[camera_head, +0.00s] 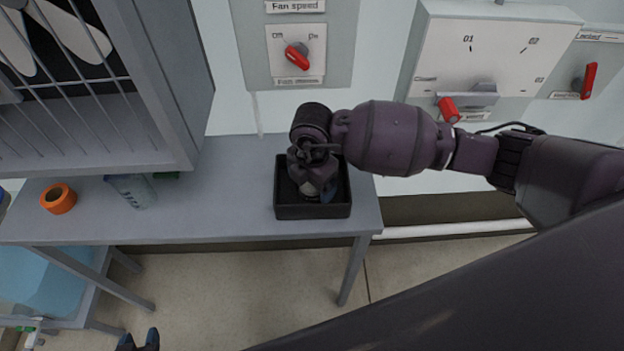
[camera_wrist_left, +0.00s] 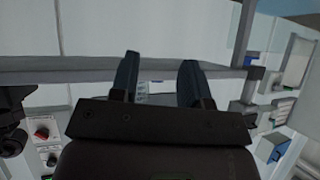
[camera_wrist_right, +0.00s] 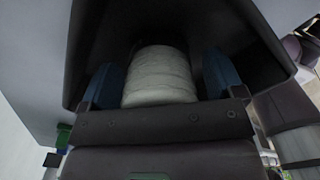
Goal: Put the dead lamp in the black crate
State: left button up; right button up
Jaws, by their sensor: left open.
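The black crate (camera_head: 312,211) stands on the grey bench near its right end. My right gripper (camera_head: 316,190) points down into it. Whether the lamp touches the crate floor is hidden. My left gripper (camera_head: 138,341) is low at the bottom edge of the head view, its fingers (camera_wrist_left: 158,80) apart and empty.
On the bench (camera_head: 225,205) stand an orange ring (camera_head: 58,198) and a clear container (camera_head: 131,190) to the left. A grey barred cabinet (camera_head: 150,90) overhangs the bench's left part. Wall panels with red knobs (camera_head: 297,56) are behind.

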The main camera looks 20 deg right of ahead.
jog(key=shift+r, duration=0.5)
notch_tip(320, 180, up, 11)
jog(key=shift+f+p, duration=0.15)
jog(key=shift+p, duration=0.75)
jog(key=shift+r, duration=0.3)
pick_arm(q)
jog(key=shift+s+r, duration=0.1)
jog(key=shift+r, duration=0.55)
jog(key=shift+r, duration=0.1)
